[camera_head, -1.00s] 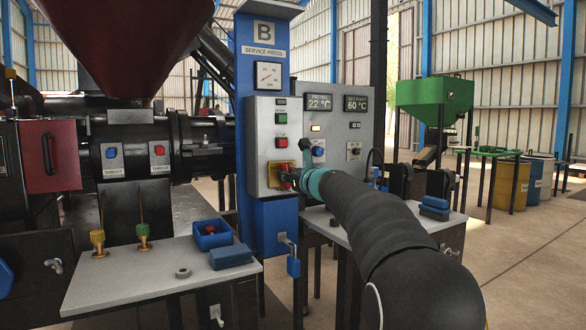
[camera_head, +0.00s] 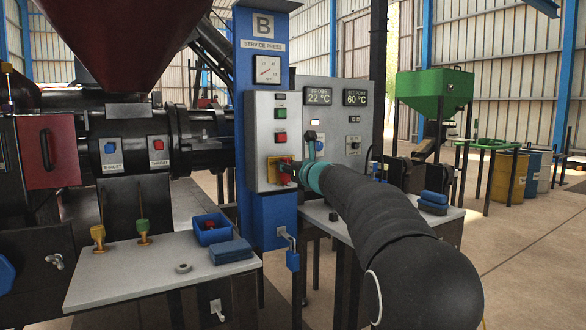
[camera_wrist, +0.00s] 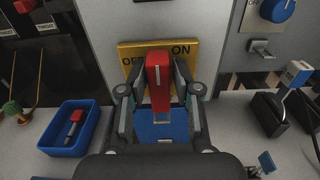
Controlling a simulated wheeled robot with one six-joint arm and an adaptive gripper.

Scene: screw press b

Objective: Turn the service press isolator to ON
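The service press isolator has a yellow plate (camera_wrist: 128,50) lettered OFF at left and ON at right, and a red handle (camera_wrist: 158,80). In the wrist view the handle stands nearly upright in the picture, between the two words. My gripper (camera_wrist: 160,88) has one finger on each side of the handle, with the pads closed against it. In the head view the yellow plate (camera_head: 272,170) is low on the grey panel front, and my gripper (camera_head: 290,174) reaches it from the right. The handle is mostly hidden there by my gripper.
A grey control box (camera_head: 262,120) carries green and red buttons above the isolator. A blue bin (camera_head: 209,231) stands on the left table (camera_head: 130,275). A blue knob (camera_wrist: 280,8) is at upper right in the wrist view.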

